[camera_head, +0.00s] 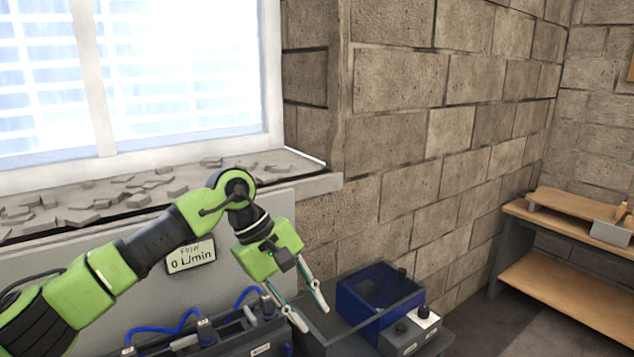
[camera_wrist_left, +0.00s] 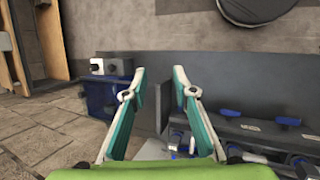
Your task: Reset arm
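My left arm, green and black, comes in from the left in the head view. Its gripper (camera_head: 308,306) hangs down and to the right, above the gap between a dark unit with blue hoses and a blue box. The fingers are apart with nothing seen between them. In the left wrist view the gripper's two teal-and-white fingers (camera_wrist_left: 158,95) also stand apart and empty. My right gripper shows in neither view.
The blue box (camera_head: 388,285) stands on a dark bench, with a grey control box (camera_head: 402,338) in front. A hose unit (camera_head: 238,338) lies left, below a "0 L/min" display (camera_head: 191,256). A wooden bench (camera_head: 560,279) stands right. Stone walls and a window lie behind.

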